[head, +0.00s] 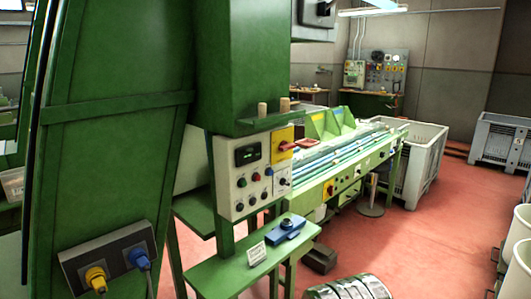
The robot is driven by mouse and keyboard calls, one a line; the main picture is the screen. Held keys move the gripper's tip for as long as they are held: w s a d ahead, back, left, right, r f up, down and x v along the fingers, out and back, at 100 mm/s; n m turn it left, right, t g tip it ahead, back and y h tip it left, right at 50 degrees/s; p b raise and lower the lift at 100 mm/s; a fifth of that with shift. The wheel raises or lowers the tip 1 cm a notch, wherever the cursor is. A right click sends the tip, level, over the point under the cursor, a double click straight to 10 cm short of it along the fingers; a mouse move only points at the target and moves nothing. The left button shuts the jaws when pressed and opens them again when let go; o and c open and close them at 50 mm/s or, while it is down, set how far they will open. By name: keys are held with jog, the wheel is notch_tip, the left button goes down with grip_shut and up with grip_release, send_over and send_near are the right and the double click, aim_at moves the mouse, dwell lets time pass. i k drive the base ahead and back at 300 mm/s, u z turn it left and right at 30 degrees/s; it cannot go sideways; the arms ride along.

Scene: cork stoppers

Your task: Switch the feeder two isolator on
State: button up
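A white control panel (225,183) is fixed to the green machine in the middle of the head view. At its upper right is a yellow plate (281,134) with a red handle (287,146) that looks roughly horizontal. A second, smaller yellow plate with a switch (329,190) is on the front of the long green machine behind. No label is readable, so I cannot tell which is the feeder two isolator. My gripper is not in view.
A green bench (225,276) below the panel bears a small sign (257,253) and a blue device (287,230). A green cabinet (110,170) with yellow and blue plugs stands left. Red floor (430,245) is open at right, before grey bins (425,170).

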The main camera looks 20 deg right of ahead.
aim_at(284, 146)
jog(key=u, duration=0.25)
jog(key=i, duration=1)
jog(key=u, duration=0.05)
